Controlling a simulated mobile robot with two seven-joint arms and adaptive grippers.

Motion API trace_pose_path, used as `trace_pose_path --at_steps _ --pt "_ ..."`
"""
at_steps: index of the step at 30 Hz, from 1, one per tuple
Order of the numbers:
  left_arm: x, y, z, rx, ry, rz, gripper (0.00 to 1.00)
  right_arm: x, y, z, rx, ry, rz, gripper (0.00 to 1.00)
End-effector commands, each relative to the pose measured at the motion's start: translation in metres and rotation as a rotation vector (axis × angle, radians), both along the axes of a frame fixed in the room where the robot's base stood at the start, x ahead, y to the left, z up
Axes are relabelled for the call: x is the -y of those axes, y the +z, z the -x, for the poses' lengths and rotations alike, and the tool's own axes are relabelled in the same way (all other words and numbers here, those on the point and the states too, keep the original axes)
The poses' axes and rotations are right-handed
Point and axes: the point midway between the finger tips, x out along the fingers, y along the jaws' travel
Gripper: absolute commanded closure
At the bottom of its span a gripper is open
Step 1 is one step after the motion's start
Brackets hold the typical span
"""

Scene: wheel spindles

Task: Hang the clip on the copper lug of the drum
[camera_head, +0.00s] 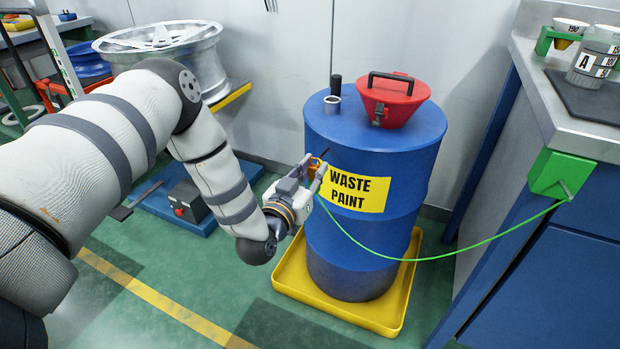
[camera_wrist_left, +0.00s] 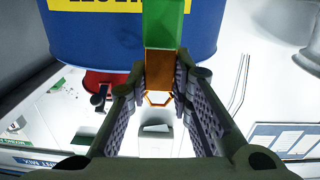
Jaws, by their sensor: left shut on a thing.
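The blue drum (camera_head: 372,240) with a yellow WASTE PAINT label stands upright; its wall and label edge show at the top of the left wrist view (camera_wrist_left: 215,25). My left gripper (camera_head: 318,172) is at the drum's left side, beside the label. It is shut on the clip, a green block with an orange part (camera_wrist_left: 159,75) between the fingertips in the left wrist view (camera_wrist_left: 160,85). A green cable (camera_head: 455,254) runs from the gripper area to a green box (camera_head: 561,176) on the bench. I cannot make out the copper lug apart from the clip. My right gripper is not in view.
The drum stands in a yellow tray (camera_head: 392,321). A bench (camera_head: 555,100) stands at right. A wheel rim (camera_head: 165,45) is at back left.

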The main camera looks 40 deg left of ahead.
Motion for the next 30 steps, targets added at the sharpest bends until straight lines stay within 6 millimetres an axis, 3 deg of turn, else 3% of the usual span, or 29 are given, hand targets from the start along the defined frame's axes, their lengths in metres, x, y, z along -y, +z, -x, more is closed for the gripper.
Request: trace_pose_path --at_steps 18,30 --pt "-0.01 -0.009 -0.044 0.0 -0.001 -0.001 1.0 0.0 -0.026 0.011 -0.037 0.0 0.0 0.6" --pt "-0.012 -0.013 -0.051 0.0 0.0 0.0 1.0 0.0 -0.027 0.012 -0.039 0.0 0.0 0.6"
